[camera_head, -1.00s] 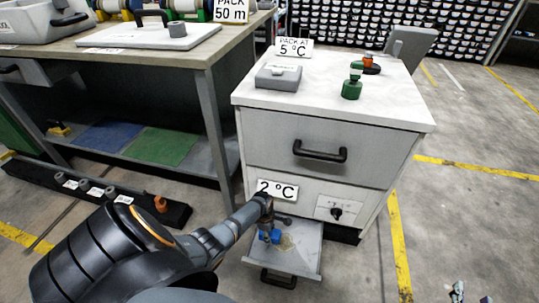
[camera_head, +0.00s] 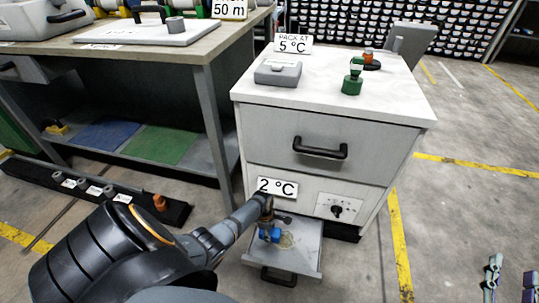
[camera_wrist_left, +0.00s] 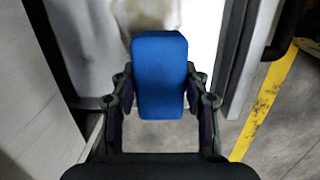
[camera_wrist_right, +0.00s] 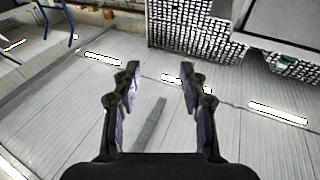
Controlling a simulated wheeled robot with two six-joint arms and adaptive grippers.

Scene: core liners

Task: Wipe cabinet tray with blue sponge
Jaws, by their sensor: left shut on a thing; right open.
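The blue sponge (camera_wrist_left: 160,75) is held between the fingers of my left gripper (camera_wrist_left: 160,105). In the head view the sponge (camera_head: 269,235) shows over the open lower tray (camera_head: 300,258) of the white cabinet, toward its left side. A brownish stain (camera_head: 287,240) lies on the tray floor just right of the sponge. I cannot tell whether the sponge touches the tray floor. My left gripper (camera_head: 268,222) reaches down into the tray from the left. My right gripper (camera_wrist_right: 158,105) is open and empty; its fingertips (camera_head: 510,283) show at the lower right of the head view.
The cabinet's upper drawer (camera_head: 320,150) is shut, with a black handle. A grey box (camera_head: 278,73) and a green stamp-like object (camera_head: 352,78) stand on the cabinet top. A workbench (camera_head: 140,55) is at the left. The floor right of the cabinet is clear.

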